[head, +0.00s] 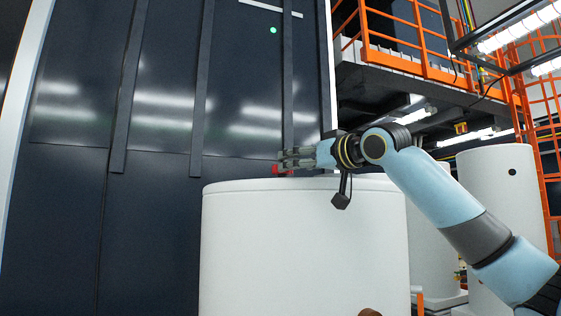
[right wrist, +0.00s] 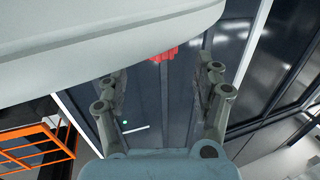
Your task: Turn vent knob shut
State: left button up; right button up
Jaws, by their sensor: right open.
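The vent knob (head: 281,169) is a small red piece at the top of a large white tank (head: 300,245), near the middle of the head view. My right gripper (head: 284,159) reaches in from the right, level over the tank top, with its fingertips at the knob and partly covering it. In the right wrist view the knob (right wrist: 162,52) shows beyond the fingertips, between the lines of the two open fingers (right wrist: 165,75). I cannot tell whether a finger touches it. My left gripper is not in view.
A dark panelled wall (head: 150,220) stands behind the tank. More white tanks (head: 495,190) stand at the right. An orange-railed platform (head: 400,62) is above them at the back. In the right wrist view the tank's pale edge (right wrist: 70,55) fills the top.

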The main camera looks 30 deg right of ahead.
jog(key=w+p, duration=0.2)
jog(key=w, duration=0.4)
jog(key=shift+r, duration=0.1)
jog(key=shift+w+a+p, duration=0.1)
jog(key=shift+w+p, duration=0.25)
jog(key=shift+w, duration=0.15)
jog(key=c, duration=1.2)
